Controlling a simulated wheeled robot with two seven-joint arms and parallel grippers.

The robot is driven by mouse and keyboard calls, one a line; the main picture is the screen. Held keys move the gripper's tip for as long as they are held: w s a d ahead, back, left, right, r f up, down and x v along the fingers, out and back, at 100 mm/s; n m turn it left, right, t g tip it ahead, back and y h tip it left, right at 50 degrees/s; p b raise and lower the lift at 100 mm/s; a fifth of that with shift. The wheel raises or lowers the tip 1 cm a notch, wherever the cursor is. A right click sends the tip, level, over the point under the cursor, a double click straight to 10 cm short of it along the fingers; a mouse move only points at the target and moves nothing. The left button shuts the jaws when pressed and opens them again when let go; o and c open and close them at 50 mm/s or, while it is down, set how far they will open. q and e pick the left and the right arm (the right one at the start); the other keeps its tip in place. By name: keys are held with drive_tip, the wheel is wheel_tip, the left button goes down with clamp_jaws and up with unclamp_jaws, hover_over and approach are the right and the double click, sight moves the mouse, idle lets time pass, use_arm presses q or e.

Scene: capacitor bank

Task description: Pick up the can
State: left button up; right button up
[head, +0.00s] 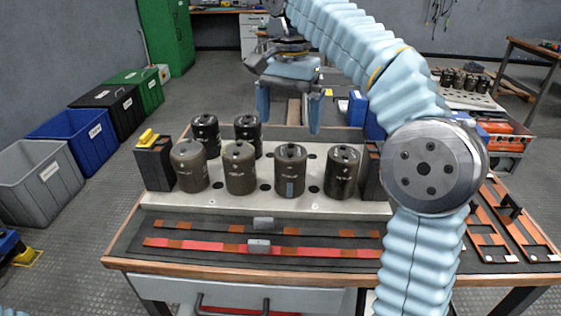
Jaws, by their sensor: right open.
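Several dark cylindrical cans stand upright on a pale plate (260,198) with round holes, on the workbench. The front row holds a can at the left (189,166), one beside it (239,168), one right of centre (290,170) and one at the right (341,171). Two more cans stand behind, at the left (206,134) and near the middle (248,133). My right gripper (290,118) hangs above and behind the front row, fingers pointing down, open and empty. Its arm covers part of the bench's right side. My left gripper is not in view.
A black block with a yellow top (153,165) stands left of the cans. Red and black strips (200,246) lie along the front of the bench. Copper-coloured frames (510,220) lie at the right. Bins (40,187) stand on the floor at the left.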

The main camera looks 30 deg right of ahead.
sight(289, 152)
wheel_tip(289, 152, down, 7)
drive_tip(key=shift+r+b, duration=0.1)
drive_tip(key=shift+b, duration=0.95)
drive_tip(key=f, duration=0.2)
drive_tip(key=f+b, duration=0.1)
drive_tip(key=f, duration=0.2)
drive_tip(key=shift+d+f, duration=0.3)
drive_tip(key=shift+f, duration=0.1)
drive_tip(key=shift+c, duration=0.3)
drive_tip(key=c, duration=1.4)
